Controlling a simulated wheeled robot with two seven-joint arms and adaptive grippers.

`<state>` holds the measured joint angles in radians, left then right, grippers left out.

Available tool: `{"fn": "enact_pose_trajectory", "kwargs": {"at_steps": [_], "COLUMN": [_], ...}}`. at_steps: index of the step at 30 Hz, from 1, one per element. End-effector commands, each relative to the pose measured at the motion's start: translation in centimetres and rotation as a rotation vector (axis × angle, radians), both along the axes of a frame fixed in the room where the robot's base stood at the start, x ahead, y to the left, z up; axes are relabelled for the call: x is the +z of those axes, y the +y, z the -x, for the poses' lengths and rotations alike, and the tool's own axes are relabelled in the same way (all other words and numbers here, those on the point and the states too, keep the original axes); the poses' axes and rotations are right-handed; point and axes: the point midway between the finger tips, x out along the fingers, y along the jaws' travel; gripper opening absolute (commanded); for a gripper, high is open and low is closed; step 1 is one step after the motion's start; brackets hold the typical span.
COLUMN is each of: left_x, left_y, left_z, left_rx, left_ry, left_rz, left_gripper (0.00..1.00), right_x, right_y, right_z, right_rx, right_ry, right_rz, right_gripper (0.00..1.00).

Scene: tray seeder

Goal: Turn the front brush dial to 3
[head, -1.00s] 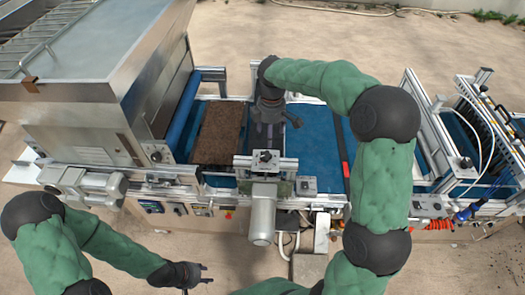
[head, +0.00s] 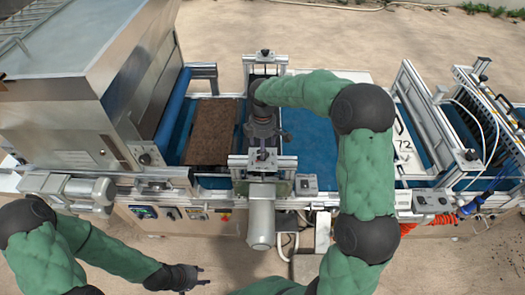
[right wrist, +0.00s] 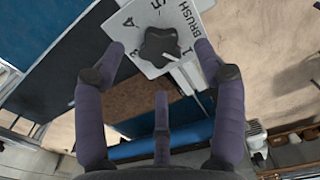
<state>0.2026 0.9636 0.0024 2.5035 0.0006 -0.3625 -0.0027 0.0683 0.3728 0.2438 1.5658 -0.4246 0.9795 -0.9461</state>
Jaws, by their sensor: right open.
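A dark star-shaped knob (right wrist: 159,47) sits on a white plate (right wrist: 190,16) marked BRUSH, with 1, 4 and 5 legible; this is a brush dial. In the head view my right gripper (head: 265,141) is over the cross-frame above the belt. My left gripper (head: 201,275) is open and empty in front of the machine.
A soil-filled tray (head: 212,132) lies on the blue belt (head: 310,148), left of the frame. A steel hopper (head: 62,110) stands at left. A grey motor (head: 261,218) juts from the front. A white panel (head: 402,148) with digits shows right of my arm.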

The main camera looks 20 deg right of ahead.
Motion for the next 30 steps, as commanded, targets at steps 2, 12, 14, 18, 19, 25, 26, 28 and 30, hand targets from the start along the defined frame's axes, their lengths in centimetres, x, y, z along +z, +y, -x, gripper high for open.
{"fn": "enact_pose_trajectory", "kwargs": {"at_steps": [2, 12, 14, 18, 19, 25, 26, 28, 30], "left_x": [0.0, 0.0, 0.0, 0.0, 0.0, 0.0, 0.0, 0.0, 0.0], "left_y": [0.0, 0.0, 0.0, 0.0, 0.0, 0.0, 0.0, 0.0, 0.0], "left_z": [0.0, 0.0, 0.0, 0.0, 0.0, 0.0, 0.0, 0.0, 0.0], "left_rx": [0.0, 0.0, 0.0, 0.0, 0.0, 0.0, 0.0, 0.0, 0.0], "left_ry": [0.0, 0.0, 0.0, 0.0, 0.0, 0.0, 0.0, 0.0, 0.0], "left_rz": [0.0, 0.0, 0.0, 0.0, 0.0, 0.0, 0.0, 0.0, 0.0], "left_gripper": [0.4, 0.4, 0.4, 0.4, 0.4, 0.4, 0.4, 0.4, 0.4], "right_x": [-1.3, -3.5, -3.5, -3.5, -3.5, -3.5, -3.5, -3.5, -3.5], "right_y": [0.0, 0.0, 0.0, 0.0, 0.0, 0.0, 0.0, 0.0, 0.0], "right_z": [0.1, 0.0, 0.0, 0.0, 0.0, 0.0, 0.0, 0.0, 0.0], "right_rx": [0.0, 0.0, 0.0, 0.0, 0.0, 0.0, 0.0, 0.0, -0.001], "right_ry": [0.002, -0.001, -0.001, -0.001, -0.001, -0.001, -0.001, -0.001, -0.001], "right_rz": [0.0, 0.0, 0.0, 0.0, 0.0, 0.0, 0.0, 0.0, 0.0], "right_gripper": [0.7, 0.7, 0.7, 0.7, 0.7, 0.14, 0.14, 0.14, 0.14]}}
